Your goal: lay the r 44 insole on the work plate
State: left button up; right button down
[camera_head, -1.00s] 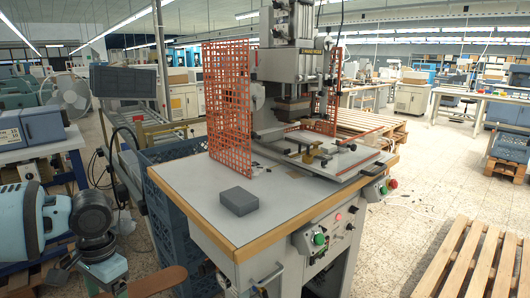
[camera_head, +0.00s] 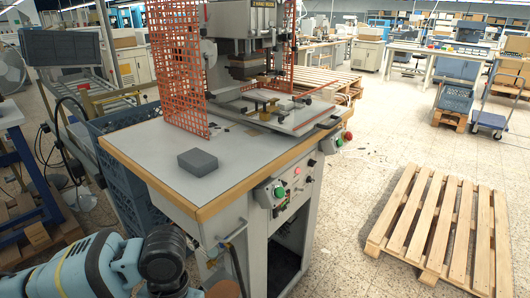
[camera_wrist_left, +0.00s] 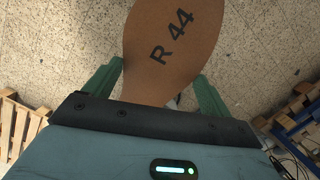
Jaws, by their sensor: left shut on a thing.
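The brown insole (camera_wrist_left: 168,75), printed "R 44", stands out beyond my left gripper (camera_wrist_left: 159,69) in the left wrist view. The gripper's two green fingers are shut on it, one at each side. In the head view only a small brown piece of the insole (camera_head: 223,289) shows at the bottom edge, beside my blue left arm. The work plate (camera_head: 306,117) is a light grey plate under the stamping press head, with a brass-coloured clamp piece on it. The insole is well apart from it, in front of the machine table. My right gripper is not in view.
A grey block (camera_head: 198,161) lies on the machine table (camera_head: 150,148). Orange mesh guards (camera_head: 180,75) flank the press. Blue crates (camera_head: 125,170) stand left of the table. A wooden pallet (camera_head: 440,225) lies on the floor at right, with clear floor between.

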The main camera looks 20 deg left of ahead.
pick_arm(q)
jog(key=d, duration=0.3)
jog(key=shift+w+d+r, duration=0.1)
jog(key=shift+d+r, duration=0.05)
jog(key=shift+d, duration=0.2)
jog(key=shift+w+d+r+p, duration=0.1)
jog(key=shift+d+r+p, duration=0.15)
jog(key=shift+r+p, duration=0.35)
notch_tip(320, 180, up, 13)
jog(key=w+t+p, duration=0.2)
jog(key=p, duration=0.4)
jog(key=s+f, duration=0.1)
jog(key=f, duration=0.4)
jog(key=s+f, duration=0.1)
jog(key=f, duration=0.4)
jog(key=s+f, duration=0.2)
jog(key=f, duration=0.3)
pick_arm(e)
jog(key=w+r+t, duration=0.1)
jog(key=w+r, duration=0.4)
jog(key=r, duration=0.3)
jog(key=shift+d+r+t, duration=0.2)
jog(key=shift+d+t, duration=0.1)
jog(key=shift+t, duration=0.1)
pick_arm(q)
jog(key=shift+d, duration=0.1)
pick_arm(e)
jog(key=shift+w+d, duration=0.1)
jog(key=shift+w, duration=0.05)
